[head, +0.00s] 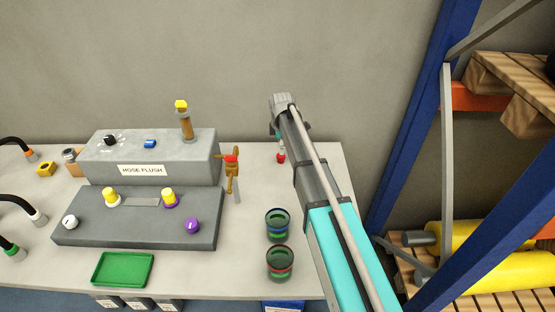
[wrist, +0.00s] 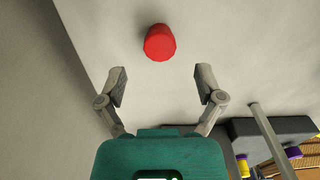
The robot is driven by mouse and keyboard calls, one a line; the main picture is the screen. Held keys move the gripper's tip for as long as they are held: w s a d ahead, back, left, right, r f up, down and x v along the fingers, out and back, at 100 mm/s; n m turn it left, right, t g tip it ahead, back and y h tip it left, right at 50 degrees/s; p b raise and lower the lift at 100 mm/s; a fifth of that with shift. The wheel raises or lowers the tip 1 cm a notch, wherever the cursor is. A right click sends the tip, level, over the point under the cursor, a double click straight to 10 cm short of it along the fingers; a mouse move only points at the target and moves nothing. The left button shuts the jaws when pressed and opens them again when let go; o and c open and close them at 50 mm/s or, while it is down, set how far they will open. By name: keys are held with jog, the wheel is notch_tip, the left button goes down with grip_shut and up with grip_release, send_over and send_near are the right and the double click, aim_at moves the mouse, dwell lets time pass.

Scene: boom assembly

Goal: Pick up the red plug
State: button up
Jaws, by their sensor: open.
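The red plug (wrist: 160,43) is a short red cylinder on the pale table, seen near the top middle of the wrist view. In the head view it is a small red shape (head: 281,158) near the back of the table, just left of my arm. My gripper (wrist: 162,82) is open, with its two fingers spread wide and nothing between them. The plug appears beyond the fingertips, roughly centred between them, and apart from both. In the head view my gripper is small and partly hidden by my arm, just above the plug.
A grey "HOSE FLUSH" box (head: 150,158) and a lower panel with knobs (head: 140,222) stand left. A brass valve (head: 232,172) is on the box's right side. Two dark round cups (head: 278,225) (head: 280,264) and a green tray (head: 122,269) are in front. A blue-framed rack (head: 418,110) stands right.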

aim_at(281, 158)
jog(key=shift+f+b, duration=2.45)
jog(key=shift+f, duration=0.1)
jog(key=c, duration=0.9)
